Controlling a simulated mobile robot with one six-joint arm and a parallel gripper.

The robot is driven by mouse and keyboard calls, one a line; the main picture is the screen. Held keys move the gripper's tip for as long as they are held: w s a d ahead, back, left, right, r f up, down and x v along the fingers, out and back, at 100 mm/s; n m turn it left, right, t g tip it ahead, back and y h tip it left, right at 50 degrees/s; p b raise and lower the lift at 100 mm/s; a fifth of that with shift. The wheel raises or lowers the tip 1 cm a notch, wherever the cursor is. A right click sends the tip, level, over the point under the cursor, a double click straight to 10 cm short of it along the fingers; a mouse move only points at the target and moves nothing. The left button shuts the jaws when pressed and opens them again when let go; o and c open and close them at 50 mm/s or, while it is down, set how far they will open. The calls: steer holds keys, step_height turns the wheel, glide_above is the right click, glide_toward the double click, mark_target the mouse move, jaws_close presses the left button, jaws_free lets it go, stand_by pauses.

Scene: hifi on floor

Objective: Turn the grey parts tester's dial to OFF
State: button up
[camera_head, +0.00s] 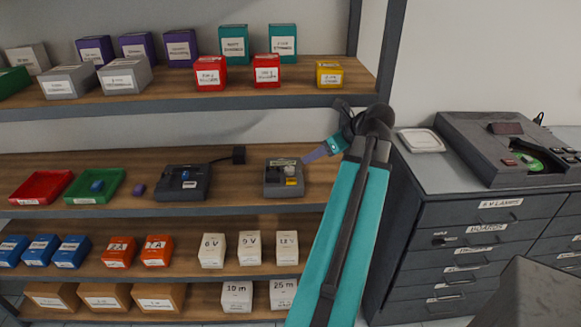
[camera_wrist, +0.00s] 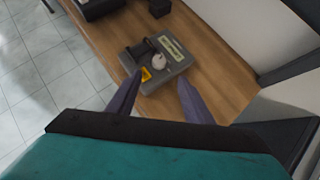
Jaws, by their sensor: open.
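The grey parts tester (camera_head: 284,178) sits on the middle wooden shelf, left of my gripper. In the wrist view the tester (camera_wrist: 178,78) lies just beyond my fingertips. Its light round dial (camera_wrist: 152,61) shows on top, with a yellow label (camera_wrist: 146,74) beside it and a pale label strip along one edge. I cannot read the dial's setting. My gripper (camera_wrist: 156,98) is open and empty, its two purple fingers spread apart on the near side of the tester. In the head view my gripper (camera_head: 314,154) reaches in from the right; its fingers look close to the tester.
A dark device (camera_head: 182,184) with a cable to a small black block (camera_head: 239,154) stands left on the same shelf. Green (camera_head: 95,187) and red (camera_head: 40,187) trays lie farther left. The shelf above holds several boxes. A grey drawer cabinet (camera_head: 470,240) stands right.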

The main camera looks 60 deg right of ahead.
mark_target(290, 168)
steer(key=shift+w+f, duration=0.1)
steer(key=shift+w, duration=0.05)
steer(key=shift+p+x, duration=1.3)
steer(key=shift+x, duration=5.45)
steer(key=shift+a, duration=0.1)
steer(key=c, duration=1)
steer(key=shift+c, duration=0.3)
